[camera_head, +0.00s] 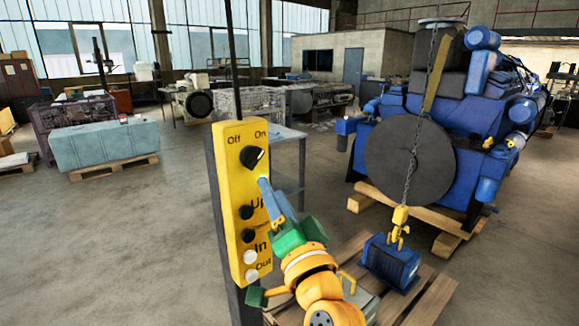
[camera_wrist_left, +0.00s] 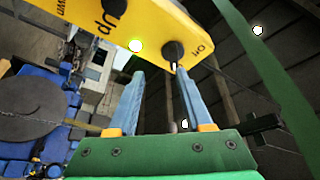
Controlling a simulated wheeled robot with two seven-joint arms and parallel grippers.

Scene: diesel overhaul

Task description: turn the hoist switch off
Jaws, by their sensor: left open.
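The yellow hoist control box (camera_head: 237,190) stands upright on a dark post. The black rotary switch knob (camera_head: 252,157) is near its top, between the labels Off and On. Its pale mark appears to lean toward On. In the left wrist view, the fingers (camera_wrist_left: 160,76) are apart and empty. One fingertip is close to the knob; I cannot tell whether it touches. My right gripper is out of view.
Black buttons (camera_head: 247,224) and pale buttons (camera_head: 251,265) sit lower on the box. A yellow hook (camera_head: 400,222) hangs on a chain above a blue part (camera_head: 390,262) on a wooden pallet (camera_head: 432,300). A large blue engine (camera_head: 470,130) stands behind. The floor left is open.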

